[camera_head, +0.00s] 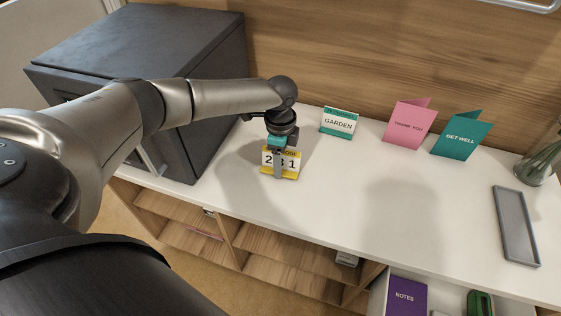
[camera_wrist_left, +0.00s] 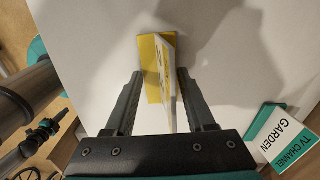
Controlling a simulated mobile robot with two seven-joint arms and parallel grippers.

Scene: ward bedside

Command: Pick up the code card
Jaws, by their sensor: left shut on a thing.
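The code card (camera_head: 293,164) is a small yellow and white card with a number and the word CODE, partly covered by a finger. The left gripper is shut on the card. Whether the card is clear of the counter is hard to tell. My right gripper is out of view.
A dark safe (camera_head: 205,60) stands left of the card. A GARDEN card (camera_head: 338,123), a pink card (camera_head: 408,125) and a teal card (camera_head: 462,134) stand along the back. A grey tray (camera_head: 501,190) and a glass vase (camera_head: 540,163) are at right. The counter's middle is clear.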

